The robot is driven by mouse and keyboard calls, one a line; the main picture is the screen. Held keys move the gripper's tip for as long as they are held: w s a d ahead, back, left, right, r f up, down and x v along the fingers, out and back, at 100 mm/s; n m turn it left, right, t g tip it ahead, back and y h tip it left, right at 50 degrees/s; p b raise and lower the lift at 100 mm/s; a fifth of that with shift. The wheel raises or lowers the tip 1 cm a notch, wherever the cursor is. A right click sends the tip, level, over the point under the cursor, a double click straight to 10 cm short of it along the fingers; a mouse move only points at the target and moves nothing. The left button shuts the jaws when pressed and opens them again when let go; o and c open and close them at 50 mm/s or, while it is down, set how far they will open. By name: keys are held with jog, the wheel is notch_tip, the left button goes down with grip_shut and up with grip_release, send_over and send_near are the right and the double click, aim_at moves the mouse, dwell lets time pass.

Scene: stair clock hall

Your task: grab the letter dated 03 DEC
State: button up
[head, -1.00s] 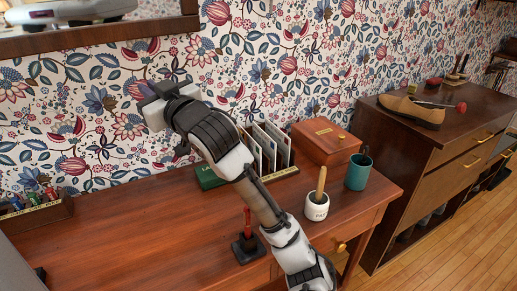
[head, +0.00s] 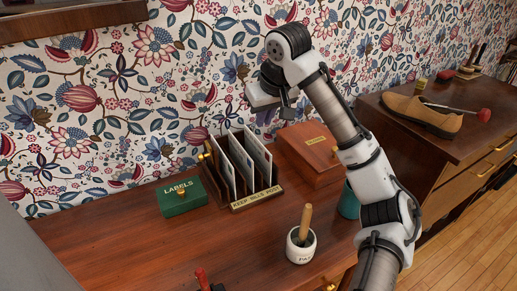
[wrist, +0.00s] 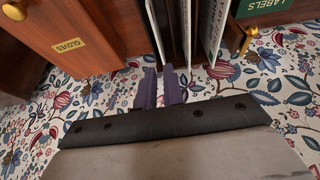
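A wooden letter rack (head: 257,200) marked KEEP, BILLS and POST stands on the desk with several upright letters (head: 240,160) in its slots. No date is legible on any letter. The letters (wrist: 213,28) also show edge-on at the top of the wrist view, with dark rack dividers beside them.
A green LABELS box (head: 182,197) stands left of the rack. A wooden GLOVES box (head: 315,155) stands close on its right. A white pot (head: 300,246), a teal mug (head: 348,203) and a red-handled item (head: 201,277) are nearer. The left desktop (head: 100,240) is clear.

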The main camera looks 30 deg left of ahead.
aim_at(257, 147)
jog(key=x, duration=0.7)
jog(key=shift+f, duration=0.3)
jog(key=shift+p+x, duration=0.8)
jog(key=shift+x, duration=1.85)
jog(key=shift+s+d+f, duration=0.1)
jog(key=shift+d, duration=0.1)
grip_shut()
